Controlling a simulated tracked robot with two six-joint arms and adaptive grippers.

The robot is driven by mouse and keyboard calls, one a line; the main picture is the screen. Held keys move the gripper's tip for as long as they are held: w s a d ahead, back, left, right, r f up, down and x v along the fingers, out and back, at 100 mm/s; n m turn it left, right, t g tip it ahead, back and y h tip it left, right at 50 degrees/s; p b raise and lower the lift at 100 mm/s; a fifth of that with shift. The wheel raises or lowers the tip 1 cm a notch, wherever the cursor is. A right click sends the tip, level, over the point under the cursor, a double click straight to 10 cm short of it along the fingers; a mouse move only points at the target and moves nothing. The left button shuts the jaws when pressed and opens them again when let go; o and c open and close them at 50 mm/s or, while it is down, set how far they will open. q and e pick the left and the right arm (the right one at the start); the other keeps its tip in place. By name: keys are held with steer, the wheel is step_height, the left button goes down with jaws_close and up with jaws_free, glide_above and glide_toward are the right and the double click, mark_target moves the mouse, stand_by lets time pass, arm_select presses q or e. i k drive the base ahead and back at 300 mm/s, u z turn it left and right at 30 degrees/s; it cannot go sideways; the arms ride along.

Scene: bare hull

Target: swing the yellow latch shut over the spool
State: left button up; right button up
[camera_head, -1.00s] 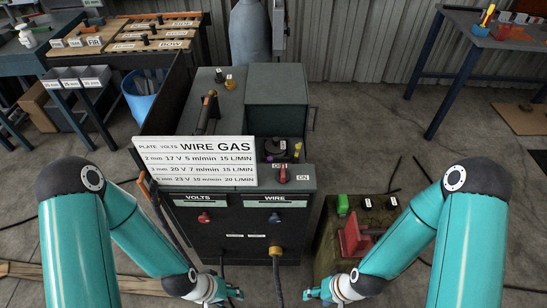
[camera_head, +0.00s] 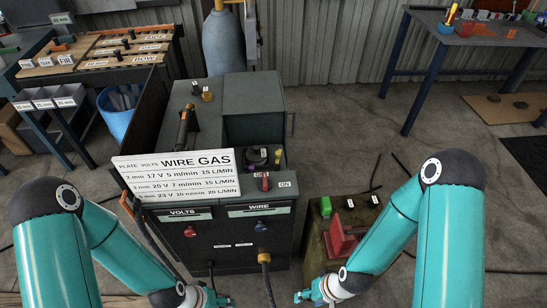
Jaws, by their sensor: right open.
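The welding machine (camera_head: 225,245) stands upright in the middle. My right gripper (camera_head: 302,296) is open and empty, low in front of the machine and far below the latch. My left gripper (camera_head: 220,299) is low at the machine's front left; its jaws are too small to read.
The settings sign (camera_head: 176,175) leans over the machine's top front. A red switch (camera_head: 264,182) sits before the spool. A cable (camera_head: 268,280) hangs from the front. A low box with a red vise (camera_head: 341,238) stands right. Open floor lies farther right.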

mark_target(278, 153)
steer(key=z, duration=1.6)
steer(key=i, duration=0.1)
steer(key=u, duration=3)
steer(key=k, duration=0.85)
steer(key=z, duration=0.3)
steer(key=i, duration=0.45)
steer(key=z, duration=0.15)
